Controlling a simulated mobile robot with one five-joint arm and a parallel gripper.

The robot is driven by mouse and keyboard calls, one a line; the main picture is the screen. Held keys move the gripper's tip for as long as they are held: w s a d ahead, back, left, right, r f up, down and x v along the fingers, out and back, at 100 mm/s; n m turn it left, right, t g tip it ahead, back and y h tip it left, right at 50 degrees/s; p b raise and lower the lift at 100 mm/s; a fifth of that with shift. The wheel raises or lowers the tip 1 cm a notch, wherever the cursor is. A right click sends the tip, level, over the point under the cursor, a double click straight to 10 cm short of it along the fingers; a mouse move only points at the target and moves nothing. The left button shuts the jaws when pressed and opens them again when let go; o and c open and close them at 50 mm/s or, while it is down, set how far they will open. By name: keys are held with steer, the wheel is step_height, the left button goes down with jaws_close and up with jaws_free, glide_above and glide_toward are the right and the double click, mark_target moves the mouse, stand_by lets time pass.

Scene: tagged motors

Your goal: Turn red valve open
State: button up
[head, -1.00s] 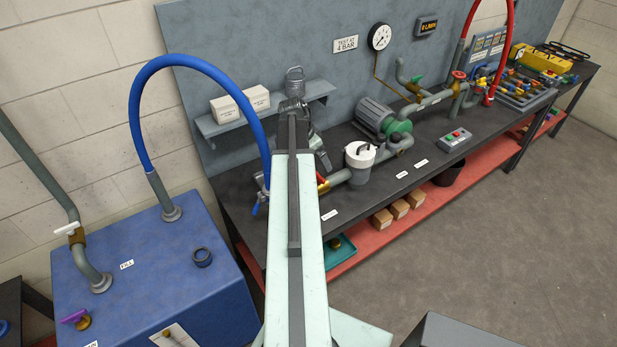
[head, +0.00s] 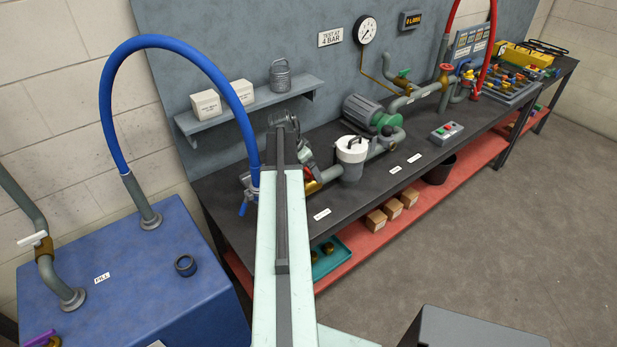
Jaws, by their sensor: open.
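A red handwheel valve (head: 447,70) stands on the pipework at the back of the bench, right of the green-faced pump. A second valve (head: 312,186), brass with a bit of red, sits on the pipe left of the white-lidded filter, partly hidden behind my arm. My gripper (head: 304,157) is at the far end of my arm, over the left part of the bench. It is close to the brass valve in the picture, and I cannot tell whether it touches. It holds nothing that I can see. My arm hides its lower part.
The filter pot (head: 351,158) and pump (head: 373,114) stand along the bench (head: 330,195). A blue tank (head: 130,260) with a blue hose (head: 112,110) is at left. A shelf (head: 262,104) hangs above my gripper.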

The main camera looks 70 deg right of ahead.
steer(key=shift+d+f, duration=0.1)
steer(key=shift+f, duration=0.1)
steer(key=c, duration=1.4)
steer(key=shift+s, duration=0.1)
steer(key=shift+n, duration=0.3)
steer(key=n+t, duration=0.1)
steer(key=n, duration=0.1)
steer(key=shift+s+n+h, duration=0.1)
steer(key=shift+n+h, duration=0.2)
steer(key=shift+h, duration=0.1)
steer(key=n+t, duration=0.2)
steer(key=n, duration=0.3)
steer(key=shift+s, duration=0.1)
steer(key=n+t, duration=0.1)
steer(key=n, duration=0.2)
steer(key=n+t, duration=0.1)
steer(key=n, duration=0.1)
steer(key=shift+s+d+n+y, duration=0.1)
steer(key=shift+s+n+y, duration=0.05)
steer(key=shift+n+y, duration=0.25)
steer(key=shift+n+t+y, duration=0.5)
steer(key=shift+n+y, duration=0.1)
steer(key=shift+n, duration=1.3)
